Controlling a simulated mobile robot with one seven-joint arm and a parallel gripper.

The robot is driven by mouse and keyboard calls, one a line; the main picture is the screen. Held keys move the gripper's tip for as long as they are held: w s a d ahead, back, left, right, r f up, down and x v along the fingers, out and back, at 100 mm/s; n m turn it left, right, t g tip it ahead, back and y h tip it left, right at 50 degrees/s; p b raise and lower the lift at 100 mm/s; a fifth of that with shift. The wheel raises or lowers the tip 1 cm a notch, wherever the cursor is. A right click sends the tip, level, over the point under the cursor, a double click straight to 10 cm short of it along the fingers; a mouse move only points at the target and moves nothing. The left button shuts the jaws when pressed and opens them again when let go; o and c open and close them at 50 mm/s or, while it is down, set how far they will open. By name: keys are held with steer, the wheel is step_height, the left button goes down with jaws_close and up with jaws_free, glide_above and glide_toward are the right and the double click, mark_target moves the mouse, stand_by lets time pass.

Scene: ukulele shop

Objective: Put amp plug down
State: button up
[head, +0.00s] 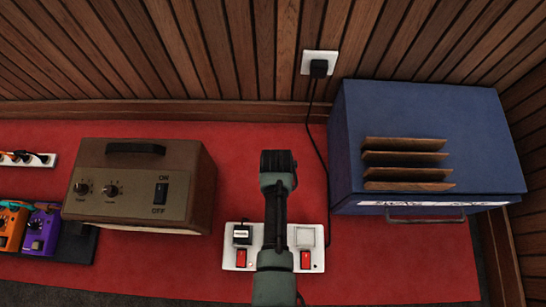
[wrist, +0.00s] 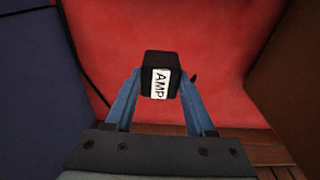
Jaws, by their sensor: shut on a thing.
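The amp plug (wrist: 161,70) is a black block with a white label reading AMP. In the wrist view it sits between the two blue fingers of my gripper (wrist: 160,88), which is shut on it. Red carpet shows behind the plug. In the head view my arm reaches over the red carpet, and the plug and fingertips are hidden by the arm.
A white power strip (head: 232,258) lies beneath my arm, with a black plug (head: 242,234) at its left and red switches. A brown amplifier (head: 130,195) stands left, a blue cabinet (head: 430,115) right. A black cable (head: 316,150) hangs from the wall socket (head: 308,62).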

steer(key=shift+f+b, duration=2.65)
steer(key=shift+f, duration=1.1)
steer(key=shift+f, duration=0.2)
steer(key=o, duration=1.1)
steer(key=shift+c, duration=0.2)
steer(key=r+p, duration=0.3)
steer(key=r, duration=0.1)
steer(key=s+r+p, duration=0.1)
steer(key=r+p, duration=0.2)
steer(key=r, duration=0.1)
steer(key=r+p, duration=0.3)
steer(key=r, duration=0.1)
steer(key=shift+s+r, duration=0.15)
steer(key=shift+s, duration=0.1)
